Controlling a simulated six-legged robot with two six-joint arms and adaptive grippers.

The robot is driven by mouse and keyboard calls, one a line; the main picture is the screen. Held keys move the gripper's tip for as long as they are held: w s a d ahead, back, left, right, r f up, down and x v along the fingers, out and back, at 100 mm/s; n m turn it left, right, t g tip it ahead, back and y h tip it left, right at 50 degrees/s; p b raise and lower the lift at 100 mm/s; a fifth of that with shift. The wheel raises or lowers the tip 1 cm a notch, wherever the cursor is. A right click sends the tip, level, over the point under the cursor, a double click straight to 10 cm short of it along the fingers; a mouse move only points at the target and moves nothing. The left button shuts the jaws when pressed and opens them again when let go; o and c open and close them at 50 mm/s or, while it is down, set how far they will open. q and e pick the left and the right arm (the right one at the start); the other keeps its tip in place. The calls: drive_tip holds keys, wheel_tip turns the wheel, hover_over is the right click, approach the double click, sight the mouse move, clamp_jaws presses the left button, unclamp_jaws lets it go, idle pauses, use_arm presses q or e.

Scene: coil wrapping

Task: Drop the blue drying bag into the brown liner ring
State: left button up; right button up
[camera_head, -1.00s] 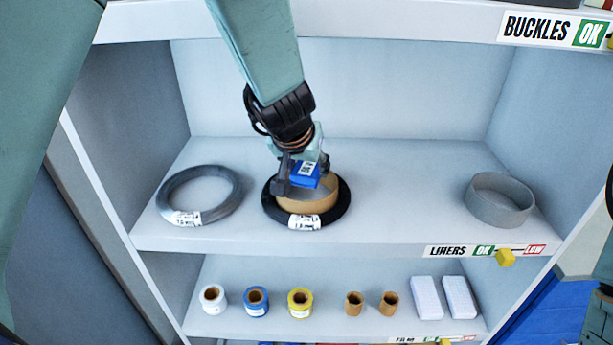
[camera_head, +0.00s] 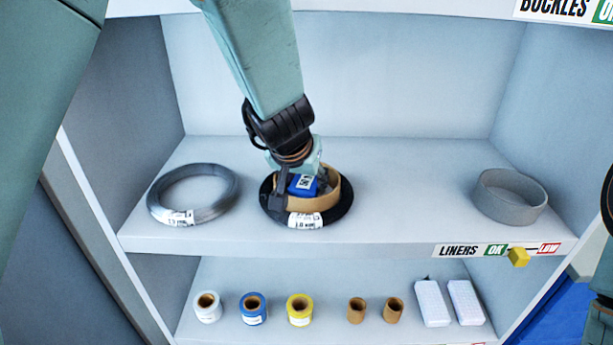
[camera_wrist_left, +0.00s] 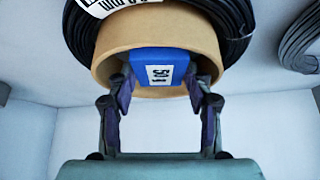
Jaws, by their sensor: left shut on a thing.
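The blue drying bag (camera_head: 304,185) with a white label is held between the fingers of my left gripper (camera_head: 300,178). It sits within the opening of the brown liner ring (camera_head: 329,200), below the rim line in the head view. The ring stands inside a black coil (camera_head: 342,210) on the shelf. In the left wrist view, both fingers press the sides of the bag (camera_wrist_left: 160,70), and the ring (camera_wrist_left: 190,32) surrounds it. Whether the bag touches the shelf is hidden. My right gripper is not clearly seen; only a dark part shows at the right edge.
A grey wire coil (camera_head: 194,192) lies to the left on the same shelf (camera_head: 410,190). A grey ring (camera_head: 511,197) stands at the right. Several film rolls (camera_head: 253,308), brown cores and white packs (camera_head: 431,302) stand on the lower shelf. The shelf between the black coil and grey ring is clear.

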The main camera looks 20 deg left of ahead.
use_arm(q)
drive_tip(key=shift+s+d+f+b, duration=0.1)
drive_tip(key=shift+d+f+b, duration=0.05)
drive_tip(key=shift+d+b, duration=0.15)
drive_tip(key=o, duration=1.1)
drive_tip(key=shift+a, duration=0.25)
drive_tip(key=shift+o, duration=0.4)
drive_tip(key=shift+d, duration=0.15)
